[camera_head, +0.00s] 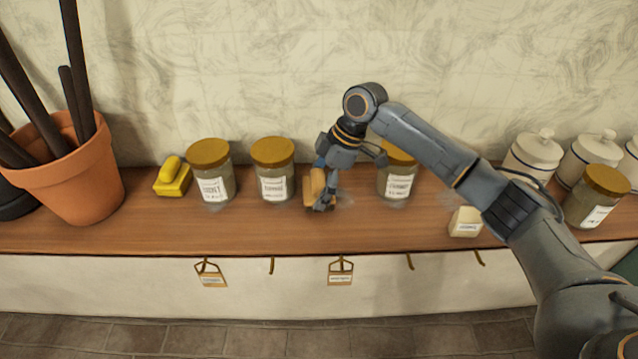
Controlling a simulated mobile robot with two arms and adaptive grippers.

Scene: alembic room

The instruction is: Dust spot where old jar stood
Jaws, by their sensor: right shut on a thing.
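My right gripper (326,203) reaches down to the wooden shelf (240,232) in the gap between two jars. It is shut on a small tan-brown block (313,188), which looks like a brush or duster and is at or just above the shelf top. A pale dusty patch (346,201) shows on the wood just right of the gripper. A gold-lidded jar (272,180) stands left of the gripper, and another jar (397,186) stands to its right, partly behind my arm. My left gripper is not in view.
At right are a cream labelled block (466,222), white canisters (533,155) and a jar (597,196). Tags hang below the shelf's front edge.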

